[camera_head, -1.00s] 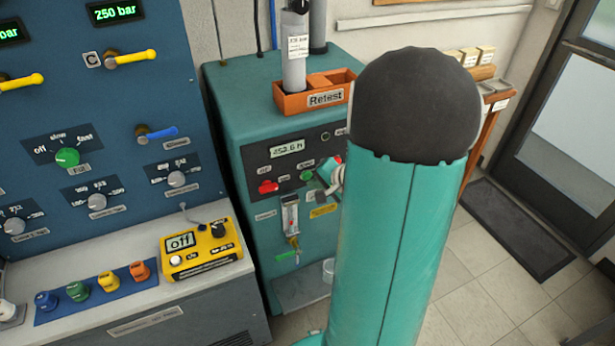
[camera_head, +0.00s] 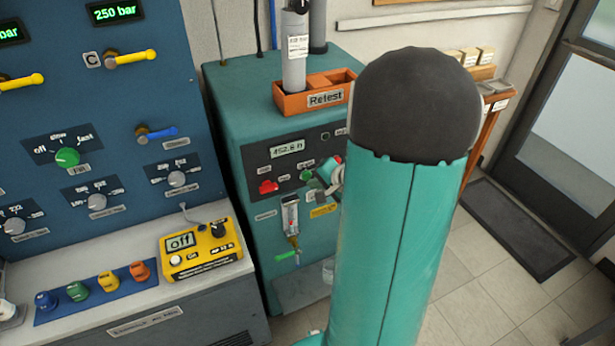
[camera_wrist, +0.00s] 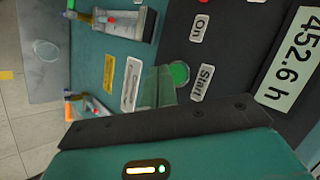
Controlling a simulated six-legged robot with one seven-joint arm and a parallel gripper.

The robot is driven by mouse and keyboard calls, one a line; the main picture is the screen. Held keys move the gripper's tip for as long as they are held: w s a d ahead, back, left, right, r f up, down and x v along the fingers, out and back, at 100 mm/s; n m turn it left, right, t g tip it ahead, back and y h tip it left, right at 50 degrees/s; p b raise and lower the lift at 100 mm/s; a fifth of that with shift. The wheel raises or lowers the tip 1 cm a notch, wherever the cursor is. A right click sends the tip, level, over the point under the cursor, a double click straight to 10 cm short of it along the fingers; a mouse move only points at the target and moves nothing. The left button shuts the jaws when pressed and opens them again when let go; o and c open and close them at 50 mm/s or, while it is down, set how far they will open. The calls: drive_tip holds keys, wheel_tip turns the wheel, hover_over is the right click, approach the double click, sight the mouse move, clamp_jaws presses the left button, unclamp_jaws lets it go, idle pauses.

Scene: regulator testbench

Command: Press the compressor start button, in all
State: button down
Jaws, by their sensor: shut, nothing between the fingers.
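The compressor (camera_head: 235,100) is a teal cabinet with a dark control panel on its front. The green start button (camera_wrist: 180,73) shows in the wrist view beside the "Start" label (camera_wrist: 201,83). In the head view the green button (camera_head: 306,175) sits right of a red switch (camera_head: 268,187). My gripper (camera_wrist: 157,88) is shut and empty, with its greenish fingers close beside the button in the wrist view. I cannot tell whether they touch it. In the head view my gripper (camera_head: 326,176) is at the panel, partly hidden behind my arm.
An orange "Retest" tray (camera_head: 290,101) with a grey cylinder stands on the compressor. Below the controls is a gauge tube with a green-handled valve (camera_head: 288,257). A yellow device (camera_head: 202,249) reading "Off" lies on the bench at left.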

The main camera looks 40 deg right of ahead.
drive_tip(key=shift+w, duration=0.1)
drive_tip(key=shift+w+d, duration=0.1)
drive_tip(key=shift+w, duration=0.2)
drive_tip(key=shift+w+d, duration=0.15)
drive_tip(key=shift+w, duration=0.3)
idle(0.7)
drive_tip(key=shift+s, duration=0.1)
drive_tip(key=shift+s+a, duration=0.25)
drive_tip(key=shift+s, duration=0.5)
drive_tip(key=s, duration=0.2)
drive_tip(key=s+a, duration=0.1)
drive_tip(key=s, duration=0.1)
drive_tip(key=shift+s+a, duration=0.2)
drive_tip(key=shift+s, duration=0.2)
drive_tip(key=shift+a+r, duration=0.1)
idle(0.8)
